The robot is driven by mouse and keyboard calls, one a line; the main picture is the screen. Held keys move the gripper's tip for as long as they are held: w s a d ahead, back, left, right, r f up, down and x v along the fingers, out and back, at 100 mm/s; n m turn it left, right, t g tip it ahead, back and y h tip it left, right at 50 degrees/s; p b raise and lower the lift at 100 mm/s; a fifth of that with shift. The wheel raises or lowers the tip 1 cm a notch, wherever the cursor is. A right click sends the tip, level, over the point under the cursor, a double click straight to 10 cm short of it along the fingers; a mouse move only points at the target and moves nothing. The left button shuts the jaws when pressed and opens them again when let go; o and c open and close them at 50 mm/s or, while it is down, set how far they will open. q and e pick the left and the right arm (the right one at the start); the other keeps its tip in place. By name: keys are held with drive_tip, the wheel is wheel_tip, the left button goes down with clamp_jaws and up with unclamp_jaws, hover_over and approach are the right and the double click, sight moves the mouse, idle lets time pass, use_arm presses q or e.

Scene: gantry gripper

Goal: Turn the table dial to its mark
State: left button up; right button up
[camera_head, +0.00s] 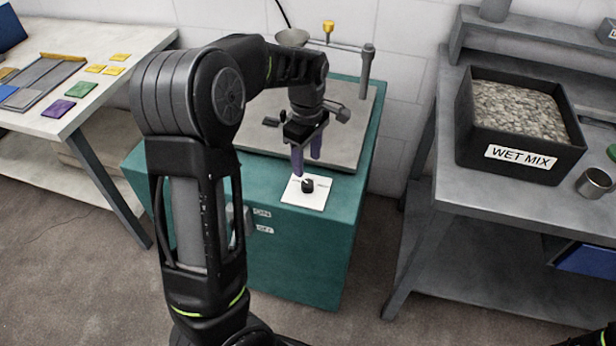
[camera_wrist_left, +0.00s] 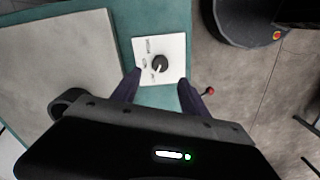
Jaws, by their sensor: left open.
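The black dial (camera_head: 308,185) sits on a white square plate (camera_head: 318,197) on the front part of the teal cabinet top. In the left wrist view the dial (camera_wrist_left: 160,64) shows a pale pointer line, and small printed labels stand on the plate (camera_wrist_left: 174,45) beside it. The labels are too small to read. My left gripper (camera_head: 306,172) is open above the plate, its purple fingers pointing down just behind the dial. In the left wrist view the two fingertips of my left gripper (camera_wrist_left: 158,84) are apart, with the dial beyond them and nothing between them. My right gripper is not seen.
A grey slab (camera_head: 345,140) lies on the teal cabinet (camera_head: 290,255) behind the plate. A post with a yellow-topped valve (camera_head: 328,27) stands at the back. A table with coloured tiles (camera_head: 82,90) is left; a bench with a WET MIX bin (camera_head: 522,157) is right.

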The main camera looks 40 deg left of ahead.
sight(307, 183)
use_arm(q)
wheel_tip(307, 183, down, 8)
drive_tip(key=shift+r, duration=0.25)
drive_tip(key=shift+c, duration=0.3)
clamp_jaws()
idle(0.3)
